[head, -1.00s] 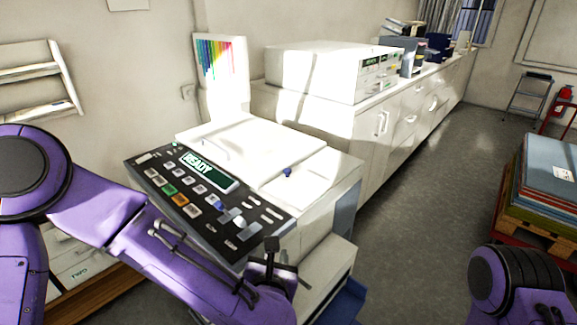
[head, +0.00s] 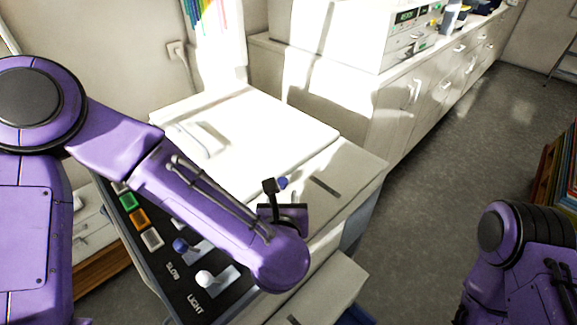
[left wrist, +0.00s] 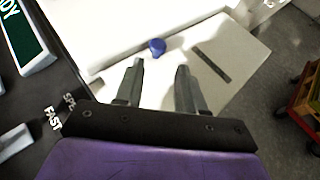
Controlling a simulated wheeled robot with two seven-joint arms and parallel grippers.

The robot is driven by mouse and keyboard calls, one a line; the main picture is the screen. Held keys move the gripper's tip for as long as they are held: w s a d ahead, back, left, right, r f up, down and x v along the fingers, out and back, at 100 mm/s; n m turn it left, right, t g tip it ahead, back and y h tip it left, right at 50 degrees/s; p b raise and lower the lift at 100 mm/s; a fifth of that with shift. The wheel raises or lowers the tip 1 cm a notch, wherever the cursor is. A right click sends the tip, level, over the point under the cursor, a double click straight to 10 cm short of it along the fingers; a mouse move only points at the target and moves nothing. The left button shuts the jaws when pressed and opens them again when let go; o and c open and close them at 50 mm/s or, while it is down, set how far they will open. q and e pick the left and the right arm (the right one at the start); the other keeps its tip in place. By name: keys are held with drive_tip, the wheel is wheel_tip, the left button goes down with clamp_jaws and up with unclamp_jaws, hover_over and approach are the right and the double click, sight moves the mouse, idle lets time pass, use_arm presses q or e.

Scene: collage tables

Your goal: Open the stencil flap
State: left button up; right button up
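The stencil flap appears to be the flat white lid (head: 262,128) on top of the duplicating machine. It lies down flat, with a raised white handle (head: 203,140) near its left side. A small blue knob (head: 283,182) stands by the lid's near right edge; it also shows in the left wrist view (left wrist: 157,47). My left gripper (head: 277,190) is over the machine's right front, close to the knob. In the left wrist view its two fingers (left wrist: 157,72) are apart with nothing between them, and the knob is beyond the tips. My right gripper is out of view.
The dark control panel (head: 190,260) with buttons and levers lies under my left forearm. A white cabinet (head: 345,125) bearing another machine stands behind. Open floor (head: 440,180) lies to the right. A stack of coloured sheets (head: 560,175) is at the right edge.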

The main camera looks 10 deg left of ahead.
sight(283, 182)
use_arm(q)
drive_tip(key=x, duration=0.1)
drive_tip(key=p+x, duration=0.2)
drive_tip(key=x, duration=0.1)
drive_tip(key=shift+a+r, duration=0.1)
drive_tip(key=shift+a, duration=0.2)
drive_tip(key=x, duration=0.2)
drive_tip(key=p+x, duration=0.1)
drive_tip(key=x, duration=0.2)
drive_tip(key=shift+d+f, duration=0.2)
drive_tip(key=shift+f, duration=0.05)
drive_tip(key=shift+s+r, duration=0.25)
drive_tip(key=shift+s, duration=0.15)
clamp_jaws()
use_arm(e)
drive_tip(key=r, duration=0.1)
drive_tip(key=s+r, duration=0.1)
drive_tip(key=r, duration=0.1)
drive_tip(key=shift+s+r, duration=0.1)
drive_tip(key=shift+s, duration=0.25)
